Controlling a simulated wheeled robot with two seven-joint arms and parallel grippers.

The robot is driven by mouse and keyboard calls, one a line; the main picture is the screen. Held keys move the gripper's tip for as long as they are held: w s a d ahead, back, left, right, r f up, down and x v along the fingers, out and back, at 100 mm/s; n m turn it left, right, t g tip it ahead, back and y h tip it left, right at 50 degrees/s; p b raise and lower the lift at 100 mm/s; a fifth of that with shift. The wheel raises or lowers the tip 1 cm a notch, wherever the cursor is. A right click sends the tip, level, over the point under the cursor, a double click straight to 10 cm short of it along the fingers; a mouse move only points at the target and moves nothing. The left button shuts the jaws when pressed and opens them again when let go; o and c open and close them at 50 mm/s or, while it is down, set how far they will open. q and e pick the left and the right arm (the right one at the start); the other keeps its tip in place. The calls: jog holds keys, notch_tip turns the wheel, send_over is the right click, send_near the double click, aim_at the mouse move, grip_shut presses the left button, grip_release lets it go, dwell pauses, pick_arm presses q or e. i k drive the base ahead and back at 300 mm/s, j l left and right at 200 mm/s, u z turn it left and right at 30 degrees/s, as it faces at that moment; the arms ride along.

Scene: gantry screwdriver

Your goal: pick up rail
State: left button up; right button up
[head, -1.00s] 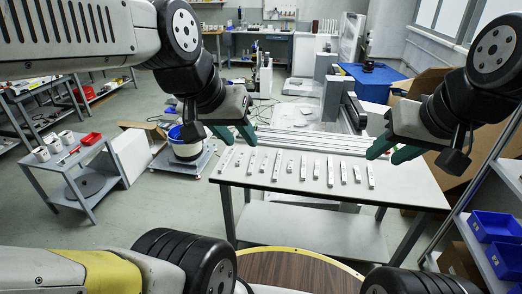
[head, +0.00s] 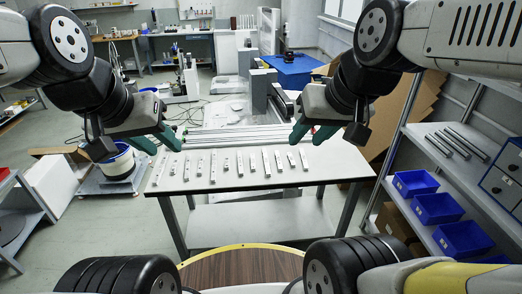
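Several small white rail-like pieces (head: 240,164) lie in a row on the light table (head: 340,166) in the middle of the head view. Three dark, slim rails (head: 455,144) lie side by side on the upper shelf of the rack at the right. My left gripper (head: 165,147) hangs over the table's left end, its green fingers apart and empty. My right gripper (head: 305,140) hangs over the right part of the table, fingers apart and empty. Neither gripper is near the dark rails.
The grey rack (head: 408,148) stands right of the table, with blue bins (head: 437,208) on a lower shelf. A long-railed metal frame (head: 235,134) lies at the table's back. A cardboard sheet (head: 410,108) stands behind my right arm.

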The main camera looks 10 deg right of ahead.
aim_at(187, 172)
jog(key=i+j+u, duration=0.25)
jog(key=i+u, duration=0.25)
jog(key=i, duration=0.15)
jog(key=i+l+u, duration=0.1)
jog(key=l, duration=1.05)
jog(key=i+u, duration=0.05)
